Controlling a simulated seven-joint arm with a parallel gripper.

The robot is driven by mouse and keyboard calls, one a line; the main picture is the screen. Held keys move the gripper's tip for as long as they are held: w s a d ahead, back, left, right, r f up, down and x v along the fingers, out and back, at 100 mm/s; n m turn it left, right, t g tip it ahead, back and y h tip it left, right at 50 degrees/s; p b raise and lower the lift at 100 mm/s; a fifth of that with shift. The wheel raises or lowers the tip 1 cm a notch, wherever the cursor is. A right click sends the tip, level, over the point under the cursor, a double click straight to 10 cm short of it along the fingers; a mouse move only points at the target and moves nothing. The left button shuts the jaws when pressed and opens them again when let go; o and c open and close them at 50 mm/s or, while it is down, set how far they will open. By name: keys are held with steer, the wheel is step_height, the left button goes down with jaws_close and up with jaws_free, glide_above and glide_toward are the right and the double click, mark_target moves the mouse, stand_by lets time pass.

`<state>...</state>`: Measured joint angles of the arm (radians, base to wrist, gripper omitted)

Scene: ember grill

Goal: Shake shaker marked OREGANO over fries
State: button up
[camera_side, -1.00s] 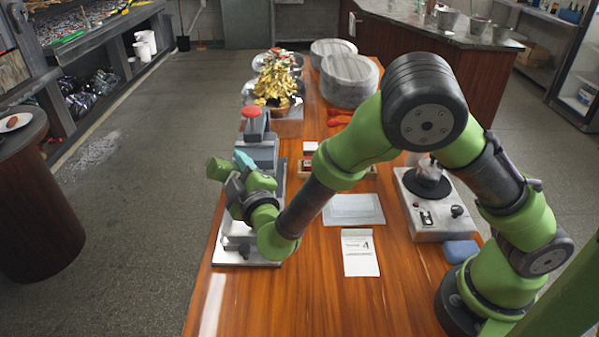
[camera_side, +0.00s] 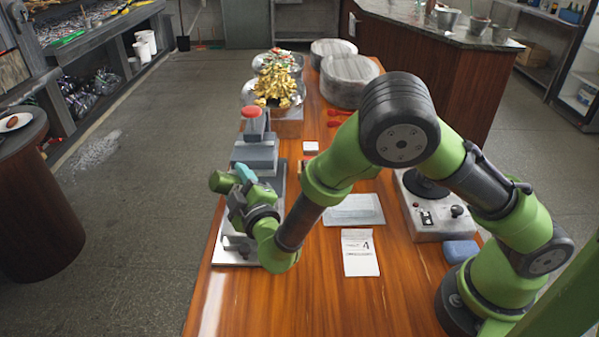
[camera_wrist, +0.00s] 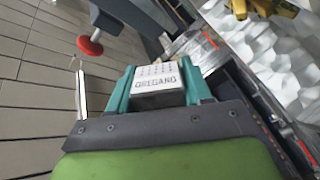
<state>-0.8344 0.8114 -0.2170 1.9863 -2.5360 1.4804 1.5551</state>
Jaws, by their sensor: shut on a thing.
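My gripper (camera_wrist: 158,92) has teal fingers shut on the white shaker (camera_wrist: 156,77), whose face reads OREGANO in the wrist view. In the side view my gripper (camera_side: 243,178) is above the left edge of the table, by the grey press; the shaker cannot be made out there. A golden heap that looks like the fries (camera_side: 275,88) stands at the back of the table, well beyond my gripper. Yellow pieces, likely the fries (camera_wrist: 268,7), show at the top right of the wrist view.
The grey press with a red knob (camera_side: 253,112) stands between my gripper and the golden heap. Round lidded tins (camera_side: 348,80) are at the back. A switch box (camera_side: 425,215) and a card marked 4 (camera_side: 360,255) lie to the right.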

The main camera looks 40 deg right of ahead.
mark_target(236, 174)
steer(key=shift+r, duration=0.1)
stand_by(1.6)
steer(key=shift+r, duration=2.45)
